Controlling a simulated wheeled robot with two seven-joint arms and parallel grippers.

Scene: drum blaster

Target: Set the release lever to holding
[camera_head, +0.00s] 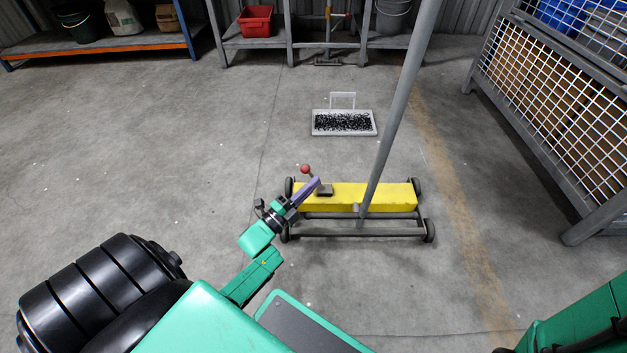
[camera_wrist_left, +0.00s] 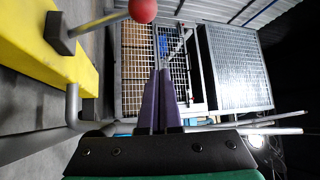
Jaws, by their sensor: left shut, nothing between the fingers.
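The release lever is a thin grey rod with a red ball knob (camera_head: 305,169), mounted by a dark bracket on the left part of a yellow wheeled cart (camera_head: 375,194). In the left wrist view the knob (camera_wrist_left: 142,10) is at the top edge, the rod (camera_wrist_left: 97,24) running left to its bracket (camera_wrist_left: 60,34) on the yellow body. My left gripper (camera_head: 317,182) is shut and empty, its purple fingers beside the lever. In the wrist view the fingertips (camera_wrist_left: 163,72) show below the knob, apart from it. My right gripper is not in view.
A long grey handle pole (camera_head: 392,115) rises from the cart. A tray with black granules (camera_head: 343,123) lies on the floor behind it. A mesh cage (camera_head: 555,95) stands right, shelves with a red bin (camera_head: 256,22) at the back. Floor left of the cart is clear.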

